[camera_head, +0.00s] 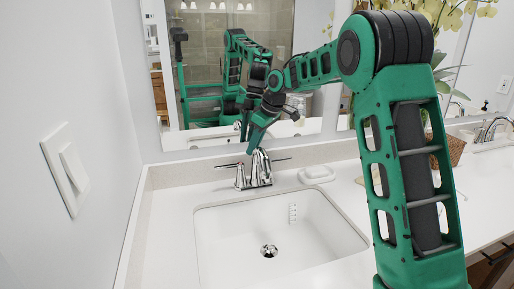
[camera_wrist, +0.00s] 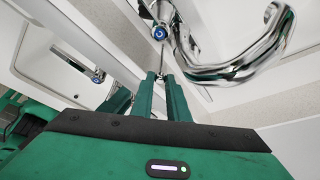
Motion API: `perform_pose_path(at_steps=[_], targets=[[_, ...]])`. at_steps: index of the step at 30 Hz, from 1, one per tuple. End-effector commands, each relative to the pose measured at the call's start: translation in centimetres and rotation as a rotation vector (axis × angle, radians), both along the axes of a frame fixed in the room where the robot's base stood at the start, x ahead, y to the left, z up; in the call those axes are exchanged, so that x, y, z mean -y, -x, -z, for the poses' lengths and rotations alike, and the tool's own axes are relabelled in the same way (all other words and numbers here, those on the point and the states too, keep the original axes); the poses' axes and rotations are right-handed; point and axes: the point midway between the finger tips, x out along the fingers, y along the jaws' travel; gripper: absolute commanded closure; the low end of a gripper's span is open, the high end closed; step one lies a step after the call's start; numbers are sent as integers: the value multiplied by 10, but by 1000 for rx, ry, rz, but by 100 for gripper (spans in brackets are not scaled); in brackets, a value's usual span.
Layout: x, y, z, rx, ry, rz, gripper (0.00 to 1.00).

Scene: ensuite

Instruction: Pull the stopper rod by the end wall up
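The chrome faucet (camera_head: 261,170) stands behind the near sink, by the end wall. Its curved spout (camera_wrist: 255,50) fills the upper right of the wrist view, beside a round part with a blue mark (camera_wrist: 160,32). My gripper (camera_head: 250,151) points down just above and behind the faucet in the head view. In the wrist view my gripper's two fingers (camera_wrist: 160,76) are close together. A small, thin metal piece, seemingly the stopper rod (camera_wrist: 160,72), shows at their tips. I cannot tell whether they touch it. The head view does not show the rod clearly.
The white sink basin (camera_head: 245,240) lies in front of the faucet. A white soap dish (camera_head: 317,173) sits right of it. The mirror (camera_head: 215,90) behind reflects my arm. The end wall with a switch (camera_head: 68,170) is at left. A wicker basket (camera_head: 452,150) stands at right.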

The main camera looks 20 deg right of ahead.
Motion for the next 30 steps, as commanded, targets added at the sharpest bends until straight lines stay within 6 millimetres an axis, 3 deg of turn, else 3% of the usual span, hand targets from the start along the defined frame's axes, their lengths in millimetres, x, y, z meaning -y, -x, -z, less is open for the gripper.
perform_pose_path(at_steps=[9,17,18,19,30], targets=[[2,-1,-28,4,1,5,100],[3,-2,-31,7,1,5,100],[3,-2,-31,7,1,5,76],[3,-2,-31,7,1,5,69],[3,0,-32,3,1,3,67]])
